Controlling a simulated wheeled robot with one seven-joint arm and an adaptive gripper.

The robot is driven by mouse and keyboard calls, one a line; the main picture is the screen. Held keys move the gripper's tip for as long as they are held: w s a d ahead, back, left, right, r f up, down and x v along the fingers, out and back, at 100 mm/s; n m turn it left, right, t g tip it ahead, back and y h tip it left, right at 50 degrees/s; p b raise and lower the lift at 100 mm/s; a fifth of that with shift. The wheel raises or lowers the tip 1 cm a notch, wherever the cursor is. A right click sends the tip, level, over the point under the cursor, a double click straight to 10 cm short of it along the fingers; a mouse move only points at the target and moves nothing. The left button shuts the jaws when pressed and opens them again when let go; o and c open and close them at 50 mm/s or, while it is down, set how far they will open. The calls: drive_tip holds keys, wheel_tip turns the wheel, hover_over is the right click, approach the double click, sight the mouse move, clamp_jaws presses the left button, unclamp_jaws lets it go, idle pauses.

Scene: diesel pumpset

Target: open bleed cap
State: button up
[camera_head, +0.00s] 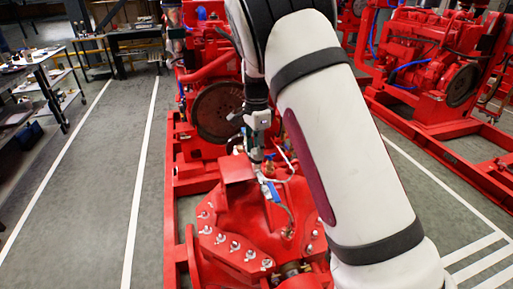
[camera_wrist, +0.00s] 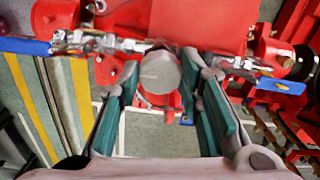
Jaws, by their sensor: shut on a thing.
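The bleed cap (camera_wrist: 160,73) is a round grey cap, seen end-on at the upper middle of the wrist view. My gripper (camera_wrist: 160,80) has its two teal-padded fingers on either side of the cap, and it is shut on it. Metal fittings run left and right of the cap, with a blue lever (camera_wrist: 25,46) at the left and another blue lever (camera_wrist: 281,86) at the right. In the head view my gripper (camera_head: 257,158) points down above the red pump body (camera_head: 235,222). The cap cannot be made out clearly there.
My white arm covers the middle right of the head view. A dark flywheel (camera_head: 217,112) and a red engine stand behind the pump. A second red pumpset (camera_head: 430,70) is at the right. Workbenches (camera_head: 45,75) stand at the left, with clear grey floor between.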

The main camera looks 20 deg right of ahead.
drive_tip(key=n+b, duration=0.1)
drive_tip(key=n, duration=0.3)
drive_tip(key=shift+n, duration=0.4)
drive_tip(key=n+b, duration=0.1)
drive_tip(key=n, duration=0.4)
drive_tip(key=shift+n, duration=0.3)
drive_tip(key=n+b, duration=0.1)
drive_tip(key=n, duration=0.3)
drive_tip(key=shift+s+d, duration=0.1)
drive_tip(key=shift+d, duration=0.05)
drive_tip(key=n, duration=0.5)
drive_tip(key=shift+n, duration=0.3)
drive_tip(key=o, duration=1.2)
drive_tip(key=shift+c, duration=0.2)
